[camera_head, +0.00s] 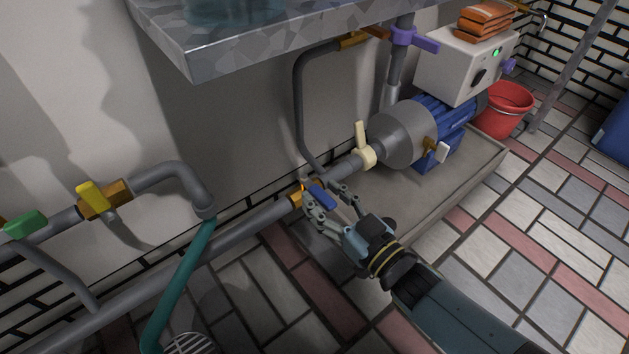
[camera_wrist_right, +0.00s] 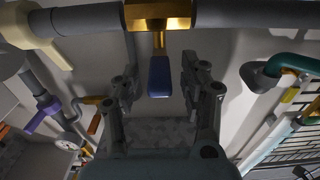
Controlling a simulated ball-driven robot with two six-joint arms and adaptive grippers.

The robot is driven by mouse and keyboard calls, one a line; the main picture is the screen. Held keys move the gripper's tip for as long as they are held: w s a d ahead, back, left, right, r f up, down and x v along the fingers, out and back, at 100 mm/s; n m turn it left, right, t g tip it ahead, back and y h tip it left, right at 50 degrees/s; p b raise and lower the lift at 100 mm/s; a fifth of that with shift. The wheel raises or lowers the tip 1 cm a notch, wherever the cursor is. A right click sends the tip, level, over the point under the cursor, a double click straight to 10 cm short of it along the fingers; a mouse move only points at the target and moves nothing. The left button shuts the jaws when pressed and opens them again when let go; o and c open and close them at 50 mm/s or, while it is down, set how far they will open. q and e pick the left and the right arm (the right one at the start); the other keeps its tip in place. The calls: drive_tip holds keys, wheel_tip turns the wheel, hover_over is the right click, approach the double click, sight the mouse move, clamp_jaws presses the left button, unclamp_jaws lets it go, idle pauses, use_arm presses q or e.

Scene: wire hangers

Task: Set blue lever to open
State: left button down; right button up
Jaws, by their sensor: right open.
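The blue lever (camera_head: 322,196) sits on a brass valve (camera_head: 299,192) in the lower grey pipe, left of the pump. In the right wrist view the blue lever (camera_wrist_right: 159,76) hangs from the brass valve body (camera_wrist_right: 158,12), between my two fingers. My right gripper (camera_head: 326,193) is open, with a finger on either side of the blue lever. In the right wrist view gaps show between the lever and both fingers of the gripper (camera_wrist_right: 158,84). My left gripper is not in view.
A cream lever (camera_head: 363,146) stands on the pipe beside the grey and blue pump (camera_head: 408,136). A yellow lever (camera_head: 92,196), a green lever (camera_head: 26,224) and a teal pipe (camera_head: 180,288) are at left. A stone counter (camera_head: 200,62) overhangs the wall pipes. A red bucket (camera_head: 503,108) stands behind.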

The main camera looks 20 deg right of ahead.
drive_tip(key=shift+w+a, duration=0.15)
drive_tip(key=shift+w, duration=0.25)
clamp_jaws()
